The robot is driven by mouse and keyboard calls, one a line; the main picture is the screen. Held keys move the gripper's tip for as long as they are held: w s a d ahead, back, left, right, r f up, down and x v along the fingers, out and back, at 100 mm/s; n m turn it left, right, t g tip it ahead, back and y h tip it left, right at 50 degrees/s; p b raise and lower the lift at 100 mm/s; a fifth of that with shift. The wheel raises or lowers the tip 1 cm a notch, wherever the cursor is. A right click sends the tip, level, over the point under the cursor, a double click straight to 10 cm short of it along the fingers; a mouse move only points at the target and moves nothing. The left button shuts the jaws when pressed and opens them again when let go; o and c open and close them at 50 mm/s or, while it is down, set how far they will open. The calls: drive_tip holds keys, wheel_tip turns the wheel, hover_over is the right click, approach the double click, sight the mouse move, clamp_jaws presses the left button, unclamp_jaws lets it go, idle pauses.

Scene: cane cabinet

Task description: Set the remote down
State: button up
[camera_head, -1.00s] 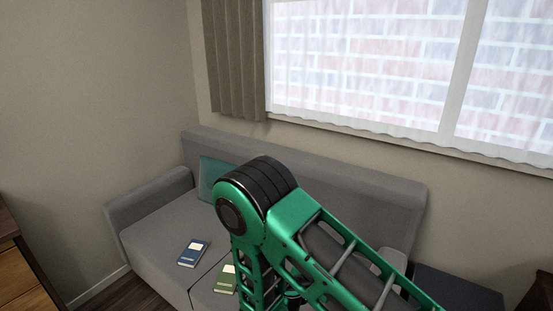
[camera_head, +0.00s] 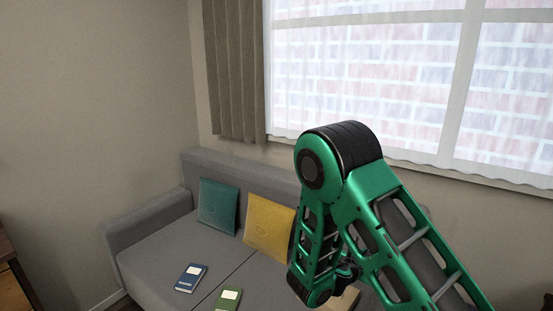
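No remote can be made out in the head view. My green and black arm fills the lower right of the view, bent at a black elbow joint. The gripper's fingers cannot be made out, so neither their state nor what they hold can be told. Behind the arm is a grey sofa (camera_head: 150,246). On its seat lie a blue book (camera_head: 191,278) and a green book (camera_head: 228,299), apart from each other.
A teal cushion (camera_head: 218,206) and a yellow cushion (camera_head: 268,228) lean on the sofa's back. A pale brown object (camera_head: 347,298) shows partly behind my arm. A wooden cabinet (camera_head: 12,285) stands at the left edge. The seat's left part is clear.

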wheel_tip(320, 180, up, 11)
drive_tip(key=w+n+t+y, duration=0.1)
drive_tip(key=n+t+y, duration=0.2)
drive_tip(key=n+y, duration=0.2)
drive_tip(key=shift+w+r, duration=0.15)
drive_tip(key=shift+r, duration=0.05)
drive_tip(key=shift+a, duration=0.1)
